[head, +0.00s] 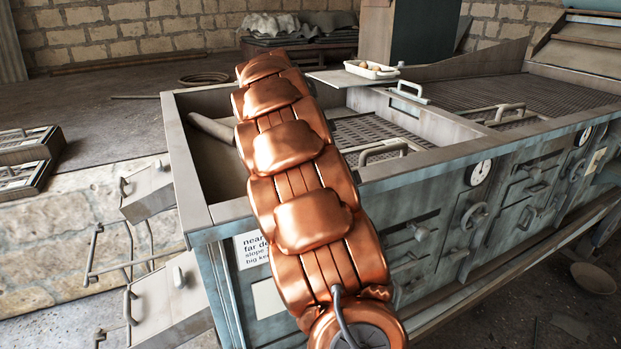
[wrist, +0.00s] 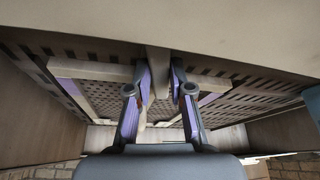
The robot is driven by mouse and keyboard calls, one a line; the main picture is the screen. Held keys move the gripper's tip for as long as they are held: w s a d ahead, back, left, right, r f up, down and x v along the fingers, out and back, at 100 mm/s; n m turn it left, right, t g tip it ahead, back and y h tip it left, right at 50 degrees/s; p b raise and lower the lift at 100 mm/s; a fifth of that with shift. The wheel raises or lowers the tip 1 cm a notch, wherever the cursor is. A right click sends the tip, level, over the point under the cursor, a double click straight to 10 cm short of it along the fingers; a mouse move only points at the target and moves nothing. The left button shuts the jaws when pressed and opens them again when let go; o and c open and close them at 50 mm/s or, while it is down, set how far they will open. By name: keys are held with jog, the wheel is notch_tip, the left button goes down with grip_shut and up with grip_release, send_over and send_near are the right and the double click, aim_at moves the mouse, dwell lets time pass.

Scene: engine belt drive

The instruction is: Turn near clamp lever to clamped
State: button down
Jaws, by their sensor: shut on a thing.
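My gripper (wrist: 161,84) shows in the wrist view, with its two grey and purple fingers on either side of a narrow tan bar (wrist: 158,62). It is shut on this bar, which looks like the near clamp lever. The bar sticks out from a broad pale edge (wrist: 200,38) across the top of the view. A slotted sieve panel (wrist: 245,94) with a pale frame lies behind the fingers. In the head view my own copper arm covers the middle, and my gripper and the lever are hidden there. How far the lever is turned cannot be told.
The long machine (head: 192,185) has an open box at its left and walls around its sieves. A sieve handle (head: 383,151) and another handle (head: 409,92) stand up to the right of my arm. A white tray (head: 371,70) with brown items sits at the far edge.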

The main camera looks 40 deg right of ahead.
jog(key=shift+w+d+m+g+b, duration=0.15)
jog(key=shift+m+g+b, duration=0.4)
jog(key=shift+m, duration=0.95)
jog(key=c, duration=1)
grip_release()
jog(key=shift+c, duration=0.2)
jog(key=shift+r, duration=0.1)
jog(key=v, duration=0.7)
jog(key=shift+r, duration=0.15)
jog(key=shift+w, duration=0.1)
